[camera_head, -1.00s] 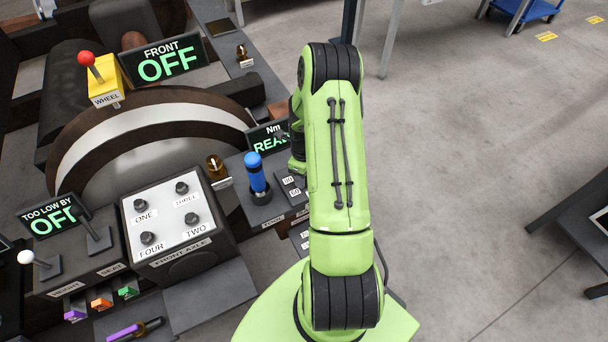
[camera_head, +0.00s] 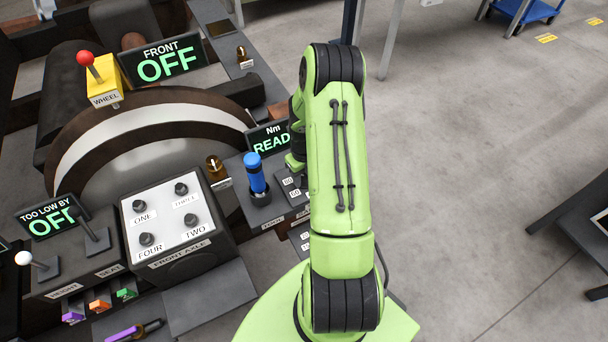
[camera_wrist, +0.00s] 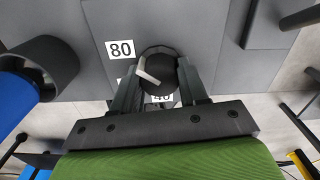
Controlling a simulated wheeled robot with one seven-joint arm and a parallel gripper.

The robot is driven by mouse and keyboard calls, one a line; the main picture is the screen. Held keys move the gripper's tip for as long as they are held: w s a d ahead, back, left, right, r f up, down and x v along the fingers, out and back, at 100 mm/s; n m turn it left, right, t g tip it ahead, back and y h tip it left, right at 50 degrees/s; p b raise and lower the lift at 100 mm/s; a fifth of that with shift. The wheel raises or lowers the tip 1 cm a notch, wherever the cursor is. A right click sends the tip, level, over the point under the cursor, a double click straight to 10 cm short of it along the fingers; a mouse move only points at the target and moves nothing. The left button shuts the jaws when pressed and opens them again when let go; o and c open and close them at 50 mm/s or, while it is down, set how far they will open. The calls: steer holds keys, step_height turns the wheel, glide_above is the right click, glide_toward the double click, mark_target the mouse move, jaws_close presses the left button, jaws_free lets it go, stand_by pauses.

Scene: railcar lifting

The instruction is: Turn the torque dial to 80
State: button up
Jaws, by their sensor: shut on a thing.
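The black round torque dial (camera_wrist: 160,72) sits between my gripper's fingers in the wrist view, with a pale pointer (camera_wrist: 148,72) across its top. The pointer's raised end is toward the upper left, on the side of the white "80" label (camera_wrist: 120,50). A "40" label (camera_wrist: 161,97) shows below the dial, and another label is mostly hidden by a finger. My gripper (camera_wrist: 160,82) is shut on the dial from both sides. In the head view my arm hides the dial.
A blue-handled tool (camera_head: 256,175) stands in a holder left of the dial; it also shows in the wrist view (camera_wrist: 22,90). The front axle box (camera_head: 175,222) is farther left. Open floor lies right.

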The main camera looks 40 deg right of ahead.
mark_target(304, 175)
steer(key=shift+w, duration=0.1)
steer(key=o, duration=1.1)
steer(key=shift+c, duration=0.2)
step_height(304, 175, up, 16)
steer(key=p, duration=0.3)
steer(key=shift+f, duration=0.1)
